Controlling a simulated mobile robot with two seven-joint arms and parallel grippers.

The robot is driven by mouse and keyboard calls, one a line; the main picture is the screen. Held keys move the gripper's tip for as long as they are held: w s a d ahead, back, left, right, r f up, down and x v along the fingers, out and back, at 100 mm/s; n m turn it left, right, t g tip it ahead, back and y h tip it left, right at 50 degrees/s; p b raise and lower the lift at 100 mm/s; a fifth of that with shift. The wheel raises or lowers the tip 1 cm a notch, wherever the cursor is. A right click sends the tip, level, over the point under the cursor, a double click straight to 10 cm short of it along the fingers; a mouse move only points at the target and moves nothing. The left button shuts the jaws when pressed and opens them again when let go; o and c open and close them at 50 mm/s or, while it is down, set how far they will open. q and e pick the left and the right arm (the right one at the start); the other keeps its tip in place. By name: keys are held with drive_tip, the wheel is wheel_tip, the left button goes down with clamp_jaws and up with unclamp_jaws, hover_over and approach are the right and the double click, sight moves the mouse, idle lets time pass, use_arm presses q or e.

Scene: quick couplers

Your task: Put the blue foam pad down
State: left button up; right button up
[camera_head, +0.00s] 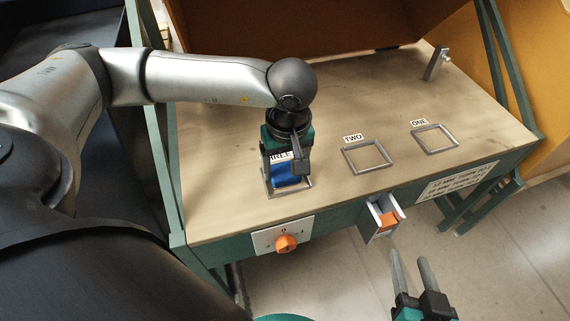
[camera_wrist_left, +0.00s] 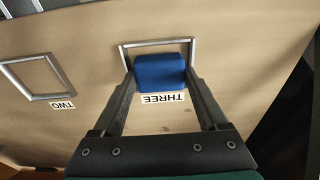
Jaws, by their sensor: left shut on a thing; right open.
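The blue foam pad (camera_head: 289,175) is at the frame labelled THREE at the left of the bench. It also shows in the left wrist view (camera_wrist_left: 160,72) between the two fingers. My left gripper (camera_head: 284,176) points down and is shut on the pad, which overlaps the frame THREE (camera_wrist_left: 152,43) in both views. Whether the pad touches the bench top cannot be told. My right gripper (camera_head: 411,272) is open and empty at the lower right, in front of the bench.
Frame TWO (camera_head: 367,156) and frame ONE (camera_head: 434,138) lie empty to the right on the bench (camera_head: 225,140). An open drawer (camera_head: 382,216) with an orange thing inside and an orange knob (camera_head: 286,243) are at the front edge. A metal post (camera_head: 436,63) stands at the back right.

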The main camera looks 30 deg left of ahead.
use_arm(q)
drive_tip(key=shift+f, duration=0.15)
drive_tip(key=o, duration=1.5)
drive_tip(key=shift+c, duration=0.2)
